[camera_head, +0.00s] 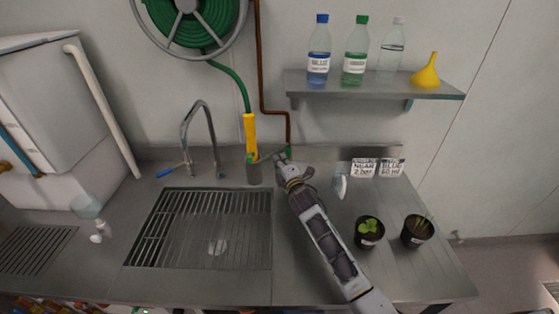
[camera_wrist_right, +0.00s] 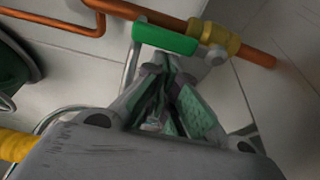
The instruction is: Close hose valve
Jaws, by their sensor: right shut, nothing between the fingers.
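The hose valve has a green lever handle (camera_wrist_right: 165,38) and a brass body (camera_wrist_right: 220,43) on a copper pipe (camera_wrist_right: 262,59) in the right wrist view. The handle lies roughly along the pipe. In the head view a small green part of it (camera_head: 288,151) shows at the foot of the copper pipe (camera_head: 262,70), mostly hidden by my gripper. My right gripper (camera_head: 281,158) is shut and empty at the valve. In the wrist view its fingertips (camera_wrist_right: 165,62) are just below the handle; I cannot tell whether they touch it. My left gripper is not in view.
A green hose (camera_head: 236,82) hangs from a wall reel (camera_head: 188,8) to a yellow nozzle (camera_head: 250,130) left of my gripper. A faucet (camera_head: 184,128) stands behind the sink grate (camera_head: 162,232). Potted plants (camera_head: 369,232) (camera_head: 416,231) stand right of my arm. A shelf (camera_head: 350,91) holds bottles above.

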